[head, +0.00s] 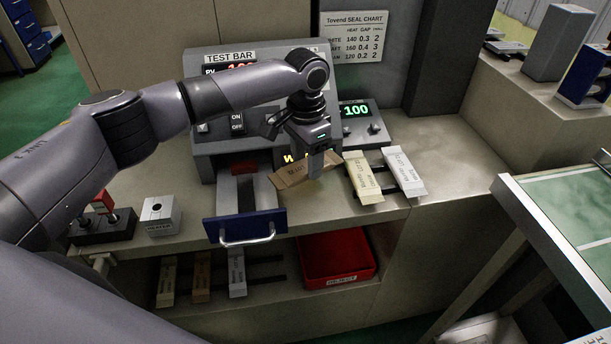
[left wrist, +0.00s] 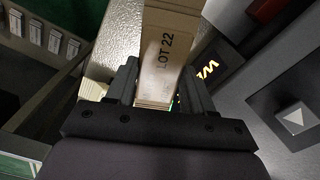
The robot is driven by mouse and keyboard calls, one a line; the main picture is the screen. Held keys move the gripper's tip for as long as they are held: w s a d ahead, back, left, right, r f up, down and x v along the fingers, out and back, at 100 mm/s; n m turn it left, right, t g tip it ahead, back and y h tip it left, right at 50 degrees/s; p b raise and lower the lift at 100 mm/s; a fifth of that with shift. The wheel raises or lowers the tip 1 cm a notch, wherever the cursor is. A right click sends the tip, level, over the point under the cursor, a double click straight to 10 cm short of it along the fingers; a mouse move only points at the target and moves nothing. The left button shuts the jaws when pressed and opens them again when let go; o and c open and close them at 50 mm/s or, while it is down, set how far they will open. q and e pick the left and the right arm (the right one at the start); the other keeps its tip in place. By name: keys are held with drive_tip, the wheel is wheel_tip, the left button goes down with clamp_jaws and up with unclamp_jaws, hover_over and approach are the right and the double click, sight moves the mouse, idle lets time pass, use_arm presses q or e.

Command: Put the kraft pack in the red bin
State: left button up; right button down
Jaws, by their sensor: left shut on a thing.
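The kraft pack (head: 290,175) is brown and tilted, in front of the test machine at the counter's right half. In the left wrist view the kraft pack (left wrist: 165,60) reads "LOT 22" and sits between the fingers. My left gripper (head: 316,165) is shut on it and hides part of it in the head view. I cannot tell whether the pack touches the counter. The red bin (head: 335,252) stands on the lower shelf, below and slightly right of the gripper, and looks empty. My right gripper is not in view.
The test machine's open drawer (head: 245,226) juts over the counter edge, left of the red bin. Cream (head: 362,178) and white (head: 405,172) packs lie right of the gripper. Several packs (head: 201,275) lie on the lower shelf left of the bin. The counter overhangs this shelf.

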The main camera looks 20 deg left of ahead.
sight(307, 191)
use_arm(q)
wheel_tip(307, 191, down, 5)
drive_tip(key=shift+c, duration=0.5)
drive_tip(key=shift+s+f, duration=0.1)
drive_tip(key=shift+f, duration=0.3)
clamp_jaws()
drive_tip(key=o, duration=1.3)
unclamp_jaws()
drive_tip(key=shift+f, duration=0.1)
drive_tip(key=shift+r, duration=0.2)
